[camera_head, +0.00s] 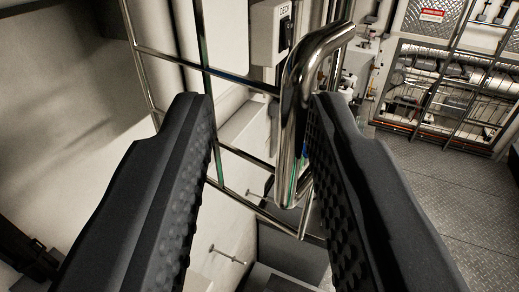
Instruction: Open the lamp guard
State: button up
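The lamp guard (171,54) is a frame of shiny metal bars at the upper middle, in front of a pale wall. A thick, polished, curved handle (295,120) stands upright at its right side. My gripper (258,102) is open, with its two black ridged fingers reaching up from the bottom of the view. The handle shows in the gap between the fingers, closer to the right finger. I cannot tell whether the right finger touches it. The lamp behind the bars is not clearly visible.
A grey switch box (272,32) with a dark switch is behind the handle. At the right, a metal grating (455,90) covers pipes, with a tread-plate floor (440,185) in front of it. A dark box-like object (290,255) lies below the guard.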

jog(key=s+b, duration=0.1)
jog(key=s, duration=1.2)
jog(key=shift+s+d, duration=0.3)
jog(key=w+d+r+m+b, duration=0.1)
jog(key=w+d+r+b, duration=0.25)
jog(key=d, duration=0.35)
jog(key=w+d+r+m+b, duration=0.1)
jog(key=w+d+r+b, duration=0.1)
jog(key=w+d, duration=0.35)
jog(key=w+d+f+h+b, duration=0.15)
jog(key=w+d, duration=0.25)
jog(key=d, duration=0.5)
jog(key=w+d+f+b, duration=0.3)
jog(key=w+d, duration=0.1)
jog(key=d, duration=0.5)
jog(key=w+d+f+g+b, duration=0.1)
jog(key=w+d+f, duration=0.3)
jog(key=f, duration=0.4)
jog(key=w+d+f+n+b, duration=0.1)
jog(key=w+d+f+b, duration=0.2)
jog(key=w+d+f, duration=0.2)
jog(key=w+d+f+g+b, duration=0.1)
jog(key=w+d+f+b, duration=0.2)
jog(key=f, duration=0.8)
jog(key=shift+w+d+n+g+y, duration=0.3)
jog(key=shift+w+d+y, duration=0.15)
jog(key=shift+w+d, duration=0.75)
